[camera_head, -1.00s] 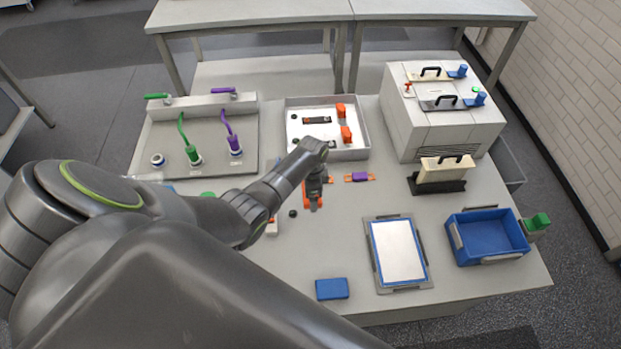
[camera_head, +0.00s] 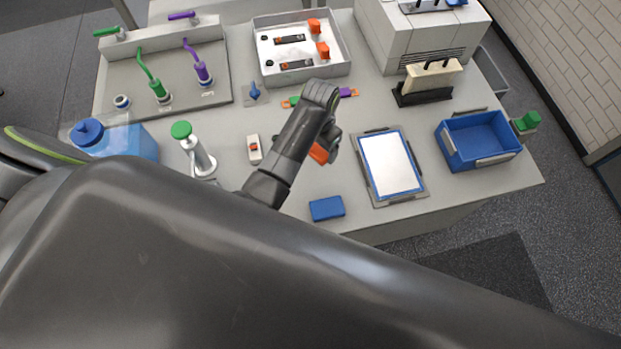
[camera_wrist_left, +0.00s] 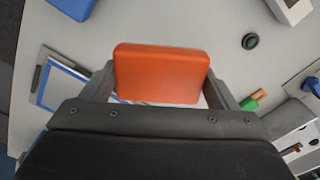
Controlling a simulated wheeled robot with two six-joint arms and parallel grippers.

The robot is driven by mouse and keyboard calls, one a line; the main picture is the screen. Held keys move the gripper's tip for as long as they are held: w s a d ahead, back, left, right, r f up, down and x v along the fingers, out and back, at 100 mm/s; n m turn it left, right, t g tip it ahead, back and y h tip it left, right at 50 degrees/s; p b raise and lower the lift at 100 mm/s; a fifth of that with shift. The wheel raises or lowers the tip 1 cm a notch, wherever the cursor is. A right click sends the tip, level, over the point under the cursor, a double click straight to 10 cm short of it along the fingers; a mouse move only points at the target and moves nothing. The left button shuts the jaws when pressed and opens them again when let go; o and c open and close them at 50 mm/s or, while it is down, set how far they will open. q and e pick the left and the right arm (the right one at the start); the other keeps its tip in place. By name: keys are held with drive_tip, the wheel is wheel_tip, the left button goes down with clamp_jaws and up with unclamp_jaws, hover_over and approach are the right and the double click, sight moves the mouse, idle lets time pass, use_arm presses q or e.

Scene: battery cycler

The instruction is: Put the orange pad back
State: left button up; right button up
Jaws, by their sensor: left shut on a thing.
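My left gripper (camera_head: 322,146) is shut on the orange pad (camera_head: 318,154), mostly hidden behind the wrist in the head view. In the left wrist view the orange pad (camera_wrist_left: 162,74) is a rounded block held between the two fingers, over the bench. It appears clear of the bench, though its height is hard to judge. A similar-sized blue pad (camera_head: 326,208) lies on the bench near the front edge; a corner of it also shows in the left wrist view (camera_wrist_left: 75,5). My right gripper is not in view.
A blue-rimmed white board (camera_head: 390,164) lies right of the gripper, with a blue bin (camera_head: 442,140) beyond. A white tray (camera_head: 342,70) holds orange-topped parts. A green-topped pump (camera_head: 182,130), blue-capped container (camera_head: 140,145) and small white device (camera_head: 254,149) stand left.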

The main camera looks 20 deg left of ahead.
sight(319, 155)
use_arm(q)
drive_tip(key=shift+s+d+r+n+b, duration=0.2)
drive_tip(key=shift+s+d+n+b, duration=0.15)
drive_tip(key=shift+s+n, duration=0.2)
drive_tip(key=shift+s+d+r+n+b, duration=0.2)
drive_tip(key=shift+s+d+n, duration=0.1)
drive_tip(key=shift+s+n, duration=0.25)
drive_tip(key=shift+s+f, duration=0.2)
drive_tip(key=shift+f, duration=4.7)
drive_tip(key=shift+f, duration=0.1)
drive_tip(key=o, duration=0.9)
wheel_tip(319, 155, up, 12)
drive_tip(key=shift+r, duration=0.15)
